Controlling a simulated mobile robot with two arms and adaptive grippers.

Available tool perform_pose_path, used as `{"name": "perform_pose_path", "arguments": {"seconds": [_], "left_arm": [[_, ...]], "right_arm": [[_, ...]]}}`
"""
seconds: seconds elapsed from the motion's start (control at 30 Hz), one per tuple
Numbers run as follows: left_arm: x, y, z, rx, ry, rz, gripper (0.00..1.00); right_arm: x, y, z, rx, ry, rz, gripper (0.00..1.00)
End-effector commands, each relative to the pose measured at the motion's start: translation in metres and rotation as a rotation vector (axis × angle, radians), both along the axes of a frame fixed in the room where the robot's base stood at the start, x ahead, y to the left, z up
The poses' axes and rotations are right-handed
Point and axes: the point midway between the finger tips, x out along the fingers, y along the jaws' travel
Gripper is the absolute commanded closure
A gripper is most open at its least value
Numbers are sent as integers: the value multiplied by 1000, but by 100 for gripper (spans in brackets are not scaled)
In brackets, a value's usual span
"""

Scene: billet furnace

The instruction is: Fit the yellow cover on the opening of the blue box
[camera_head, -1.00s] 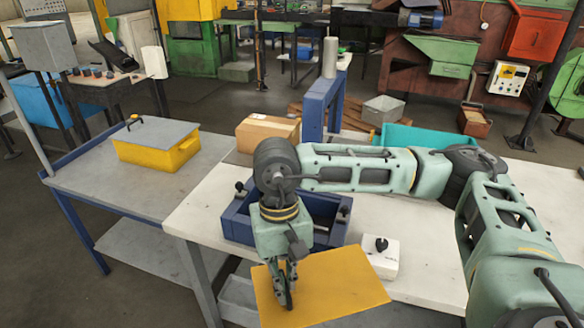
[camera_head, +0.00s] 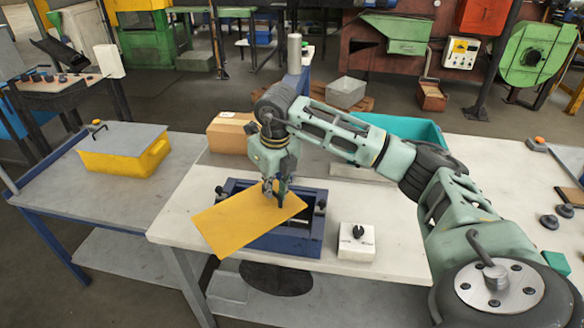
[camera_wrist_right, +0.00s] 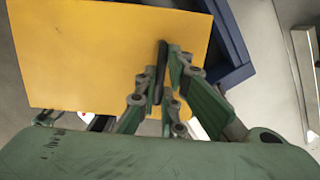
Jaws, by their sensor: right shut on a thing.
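The yellow cover (camera_head: 238,220) is a flat plate held by my right gripper (camera_head: 275,192), which is shut on it near its right part. In the head view the cover overlaps the left part of the blue box (camera_head: 293,246) and sticks out past the box and the table's front edge to the left. It looks tilted and turned relative to the box. In the right wrist view the cover (camera_wrist_right: 110,55) fills the upper left, the gripper (camera_wrist_right: 165,60) grips it, and a corner of the blue box (camera_wrist_right: 238,45) shows behind. My left gripper is not in view.
A white switch box (camera_head: 356,243) with a black knob stands right of the blue box. A cardboard box (camera_head: 230,133) and a teal bin (camera_head: 400,128) are behind. A yellow box with a grey lid (camera_head: 125,148) sits on the left table.

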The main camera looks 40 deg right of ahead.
Motion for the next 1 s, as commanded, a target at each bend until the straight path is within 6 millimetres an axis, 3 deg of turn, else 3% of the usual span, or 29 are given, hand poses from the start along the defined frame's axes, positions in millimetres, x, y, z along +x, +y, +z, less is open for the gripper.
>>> {"name": "perform_pose_path", "arguments": {"seconds": [0.2, 0.4, 0.67, 1.0], "left_arm": [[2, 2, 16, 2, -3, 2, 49], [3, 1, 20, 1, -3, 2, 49], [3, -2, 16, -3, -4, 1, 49], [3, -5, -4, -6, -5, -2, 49]], "right_arm": [[7, -43, 6, 0, 0, -535, 100], [8, -65, 5, 1, 0, -812, 100], [7, -70, -2, 0, -1, -873, 100], [7, -70, -30, 0, 0, -870, 100]]}}
